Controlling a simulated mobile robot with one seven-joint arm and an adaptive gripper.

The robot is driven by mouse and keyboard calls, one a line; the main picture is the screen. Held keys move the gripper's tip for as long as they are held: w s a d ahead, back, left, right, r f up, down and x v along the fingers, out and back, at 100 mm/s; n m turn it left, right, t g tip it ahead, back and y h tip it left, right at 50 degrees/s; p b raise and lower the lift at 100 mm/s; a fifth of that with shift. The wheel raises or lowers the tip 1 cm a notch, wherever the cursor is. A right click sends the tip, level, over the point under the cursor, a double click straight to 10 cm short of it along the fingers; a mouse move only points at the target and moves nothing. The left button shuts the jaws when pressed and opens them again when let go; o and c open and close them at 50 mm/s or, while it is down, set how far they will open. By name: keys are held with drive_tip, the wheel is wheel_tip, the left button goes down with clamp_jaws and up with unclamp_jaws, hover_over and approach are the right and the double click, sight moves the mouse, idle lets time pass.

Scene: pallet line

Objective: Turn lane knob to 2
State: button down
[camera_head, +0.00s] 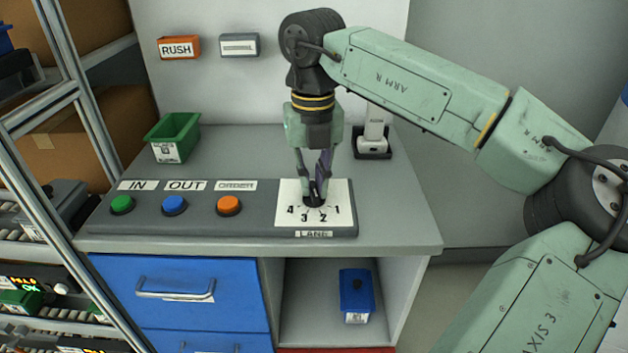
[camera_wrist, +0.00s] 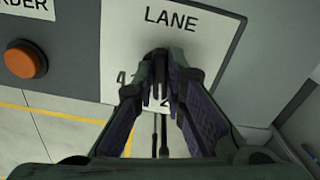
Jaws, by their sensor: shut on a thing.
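The black lane knob (camera_head: 315,200) sits on a white dial plate (camera_head: 338,211) marked 4, 3, 2, 1, above a LANE label. My gripper (camera_head: 314,178) points down over the plate and is shut on the knob. In the wrist view the dark knob (camera_wrist: 160,62) shows between the two fingers, below the word LANE on the plate (camera_wrist: 195,43). The fingers hide much of the dial there. I cannot tell for sure which number the knob points to.
Green, blue and orange buttons (camera_head: 229,205) line the panel (camera_head: 268,224) left of the dial. A green bin (camera_head: 174,136) and a white device on a dark base (camera_head: 373,140) stand behind on the desk. A metal rack (camera_head: 70,95) stands at the left. A blue box (camera_head: 356,293) sits in the shelf below.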

sight(313, 187)
drive_tip(key=shift+n, duration=0.6)
drive_tip(key=c, duration=1.6)
unclamp_jaws()
drive_tip(key=shift+c, duration=0.2)
wheel_tip(313, 187, up, 12)
drive_tip(key=shift+s, duration=0.1)
